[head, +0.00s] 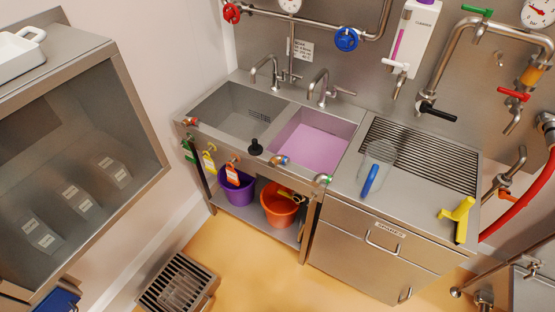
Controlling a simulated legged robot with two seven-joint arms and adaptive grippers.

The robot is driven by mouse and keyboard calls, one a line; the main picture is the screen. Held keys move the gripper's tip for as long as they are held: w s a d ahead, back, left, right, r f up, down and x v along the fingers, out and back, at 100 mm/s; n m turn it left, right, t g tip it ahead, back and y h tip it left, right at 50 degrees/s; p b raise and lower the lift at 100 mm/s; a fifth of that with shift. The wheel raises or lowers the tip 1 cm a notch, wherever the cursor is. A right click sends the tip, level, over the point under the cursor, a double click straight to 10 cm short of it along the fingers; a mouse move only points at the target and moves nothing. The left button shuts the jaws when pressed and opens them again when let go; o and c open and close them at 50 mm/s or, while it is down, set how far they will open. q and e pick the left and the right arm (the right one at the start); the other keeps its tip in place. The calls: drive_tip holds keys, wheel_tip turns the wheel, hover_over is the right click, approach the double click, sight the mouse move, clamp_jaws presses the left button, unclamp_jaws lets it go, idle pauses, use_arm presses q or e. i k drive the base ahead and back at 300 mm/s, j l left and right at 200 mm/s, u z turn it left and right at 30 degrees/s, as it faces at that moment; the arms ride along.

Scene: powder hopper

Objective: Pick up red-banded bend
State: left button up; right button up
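A small metal fitting with a red-orange band (190,121), which looks like the red-banded bend, lies on the left front corner of the sink unit's rim (222,143). A similar fitting with a blue band (280,160) lies on the front rim between the two basins. Another with a green band (322,180) lies further right on the rim. All are small in the picture, so their exact shape is hard to tell. Neither of my grippers shows in the head view.
A black stopper-like thing (255,148) stands between the red-banded and blue-banded fittings. Behind the rim are a grey basin (225,108) and a pink-filled basin (312,140). A clear jug (378,155) and yellow tool (457,215) are right. A glass-fronted cabinet (150,110) stands left.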

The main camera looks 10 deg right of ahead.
sight(194, 120)
drive_tip(key=i+l+z, duration=0.2)
drive_tip(key=z, duration=0.15)
drive_tip(key=i+l+z, duration=0.1)
drive_tip(key=i+z, duration=0.25)
